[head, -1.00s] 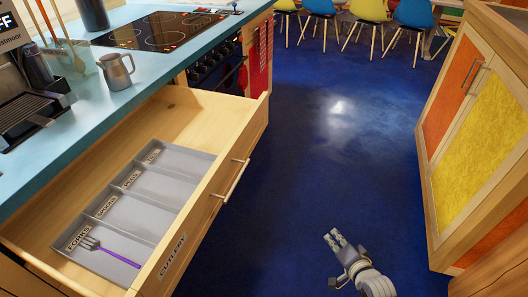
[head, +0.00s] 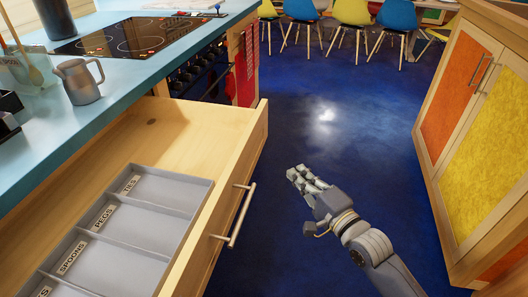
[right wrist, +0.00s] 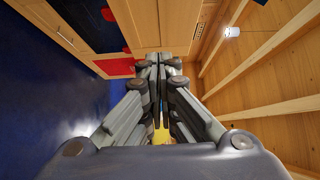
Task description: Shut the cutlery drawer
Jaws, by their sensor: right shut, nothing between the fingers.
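The wooden cutlery drawer (head: 232,178) stands pulled far out from under the blue counter in the head view. Its metal bar handle (head: 241,215) is on the front panel, facing the aisle. A grey divided tray (head: 145,218) inside has labels including SPOONS and PEGS; its near end is cut off by the frame. My right gripper (head: 300,175) is shut and empty, in the aisle to the right of the drawer front, apart from the handle. Its shut fingers (right wrist: 161,62) also show in the right wrist view. My left gripper is not in view.
A metal jug (head: 78,82) and a hob (head: 135,37) are on the blue counter (head: 120,85). An orange and yellow cabinet (head: 490,130) stands at the right. Blue floor (head: 350,120) is clear between, with chairs (head: 350,12) at the far end.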

